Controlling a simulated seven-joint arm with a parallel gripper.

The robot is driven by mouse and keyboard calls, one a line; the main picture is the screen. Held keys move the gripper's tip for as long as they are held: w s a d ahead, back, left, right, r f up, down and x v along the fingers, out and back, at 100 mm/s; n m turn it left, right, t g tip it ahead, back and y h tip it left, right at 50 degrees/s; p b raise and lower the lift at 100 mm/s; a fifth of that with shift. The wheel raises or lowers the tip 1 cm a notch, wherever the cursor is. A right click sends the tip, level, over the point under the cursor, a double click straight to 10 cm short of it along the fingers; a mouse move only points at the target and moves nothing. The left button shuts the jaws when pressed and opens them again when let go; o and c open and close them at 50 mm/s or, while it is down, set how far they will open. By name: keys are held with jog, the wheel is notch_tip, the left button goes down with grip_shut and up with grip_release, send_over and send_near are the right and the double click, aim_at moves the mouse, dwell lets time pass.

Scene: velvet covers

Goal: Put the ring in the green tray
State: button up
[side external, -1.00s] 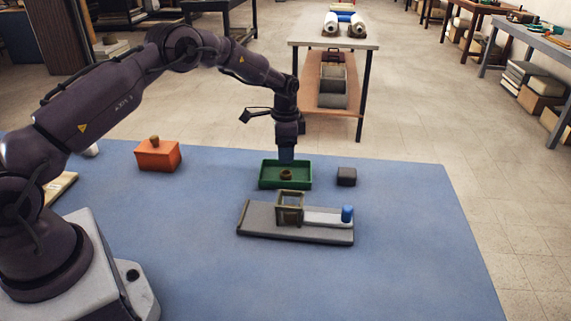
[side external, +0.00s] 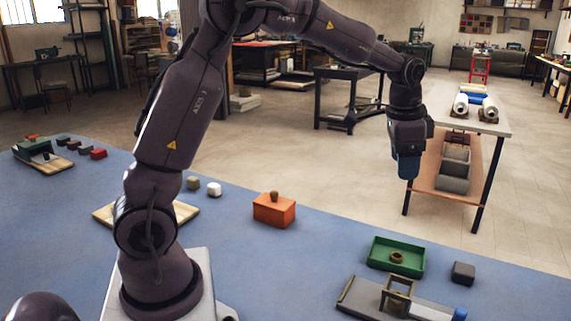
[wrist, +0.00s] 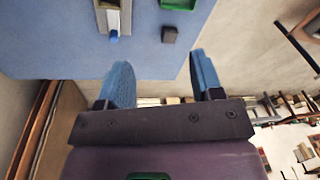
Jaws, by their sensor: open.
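The ring (side external: 397,257), small and brown, lies inside the green tray (side external: 374,260) on the blue table, at the lower right of the side view. The tray's edge (wrist: 179,4) also shows at the top of the wrist view. My gripper (side external: 408,182) is raised well above the tray, clear of it and the ring. In the wrist view my gripper (wrist: 163,78) has its two blue fingers apart with nothing between them. The ring is not visible in the wrist view.
A dark block (side external: 463,273) sits right of the tray. A grey board (side external: 352,296) with a small frame (side external: 397,297) and blue knob (side external: 459,314) lies in front. An orange box (side external: 274,211) with a knobbed lid stands left. Several small items sit at the far left.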

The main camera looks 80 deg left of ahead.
jog(key=s+d+r+n+t, duration=0.1)
jog(key=s+d+r, duration=0.1)
jog(key=s+r, duration=0.35)
jog(key=s+d+r+n+t, duration=0.1)
jog(key=s+d+r, duration=0.15)
jog(key=s, duration=0.65)
jog(key=s+d+f+n+t, duration=0.1)
jog(key=s+d+f+n, duration=0.1)
jog(key=s, duration=0.9)
jog(key=shift+s+d+f+n+t, duration=0.2)
jog(key=shift+f+n+t, duration=0.1)
jog(key=shift+f, duration=0.2)
